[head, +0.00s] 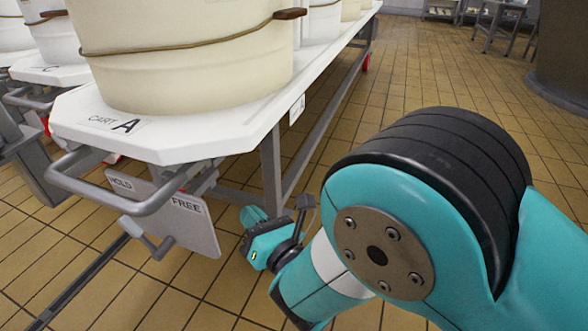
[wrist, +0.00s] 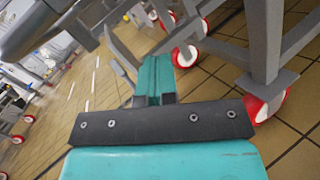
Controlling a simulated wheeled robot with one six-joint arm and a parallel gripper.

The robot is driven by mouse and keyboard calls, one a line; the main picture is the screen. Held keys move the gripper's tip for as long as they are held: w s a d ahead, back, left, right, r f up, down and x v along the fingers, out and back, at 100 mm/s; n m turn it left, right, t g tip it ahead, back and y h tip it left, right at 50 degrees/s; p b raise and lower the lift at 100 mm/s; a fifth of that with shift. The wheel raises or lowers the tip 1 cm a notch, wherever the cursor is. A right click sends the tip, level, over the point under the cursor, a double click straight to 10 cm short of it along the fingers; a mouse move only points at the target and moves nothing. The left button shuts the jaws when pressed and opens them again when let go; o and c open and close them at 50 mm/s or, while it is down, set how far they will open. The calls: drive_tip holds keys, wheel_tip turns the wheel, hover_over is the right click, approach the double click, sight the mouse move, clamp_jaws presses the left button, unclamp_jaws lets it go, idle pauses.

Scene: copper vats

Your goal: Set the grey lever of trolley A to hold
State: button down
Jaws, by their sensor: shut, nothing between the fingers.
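Trolley A (head: 85,118) stands at the left of the head view, its white top marked "CART A". A grey plate (head: 205,236) marked HOLD on its left and FREE on its right hangs below the front push bar (head: 150,206). A small grey lever (head: 152,246) shows at the plate's lower front; I cannot tell which word it is set to. My gripper (head: 252,216) is right of the plate, apart from it in the head view. Its teal fingers (wrist: 153,72) are shut and empty in the wrist view, with grey metal parts close on their left.
A cream vat (head: 190,60) stands on trolley A. Trolley C (head: 45,72) is close on the left. A trolley leg with a red-rimmed wheel (wrist: 268,100) is right of my fingers in the wrist view. The tiled floor (head: 430,75) to the right is largely clear.

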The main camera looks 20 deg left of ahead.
drive_tip(key=w+d+r+m+t+h+p, duration=0.2)
drive_tip(key=w+d+r+m+t+h, duration=0.2)
drive_tip(key=w+m, duration=0.4)
drive_tip(key=shift+d+r+m+h, duration=0.5)
drive_tip(key=shift+d+r+m, duration=0.15)
drive_tip(key=shift+r+m, duration=0.35)
